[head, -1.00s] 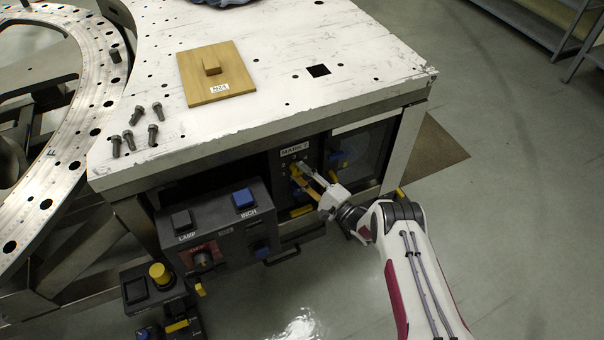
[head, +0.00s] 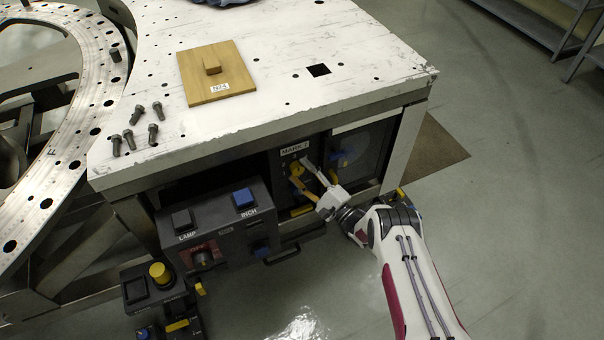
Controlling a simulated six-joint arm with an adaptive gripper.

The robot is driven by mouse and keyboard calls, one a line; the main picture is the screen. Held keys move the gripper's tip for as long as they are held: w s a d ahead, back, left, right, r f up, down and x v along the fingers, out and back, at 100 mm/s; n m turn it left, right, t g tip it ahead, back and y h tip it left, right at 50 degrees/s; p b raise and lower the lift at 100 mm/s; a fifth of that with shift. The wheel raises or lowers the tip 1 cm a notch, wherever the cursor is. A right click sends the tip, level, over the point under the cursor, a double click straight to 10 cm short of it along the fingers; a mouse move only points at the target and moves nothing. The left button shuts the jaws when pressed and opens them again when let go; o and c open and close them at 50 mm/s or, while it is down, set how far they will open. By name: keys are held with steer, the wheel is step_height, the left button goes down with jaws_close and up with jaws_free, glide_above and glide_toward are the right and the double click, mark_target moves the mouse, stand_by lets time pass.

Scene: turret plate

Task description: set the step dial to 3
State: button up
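A dark panel under the table's front edge bears a white label (head: 294,148) whose text is too small to read surely. Below the label is a small yellow part (head: 297,169), which may be the step dial; no numbers or pointer can be made out on it. My gripper (head: 299,170) reaches the panel from the lower right. Its two fingers are spread apart, with the tips near either side of the yellow part. Whether they touch it I cannot tell. The fingers hide part of the panel.
A grey box with a LAMP button (head: 182,219), an INCH button (head: 244,198) and a red-plated knob (head: 203,257) stands to the left. The table (head: 270,110) overhangs the panel.

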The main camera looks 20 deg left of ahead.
stand_by(0.3)
steer(key=v, duration=1.2)
steer(key=shift+r, duration=0.1)
stand_by(0.6)
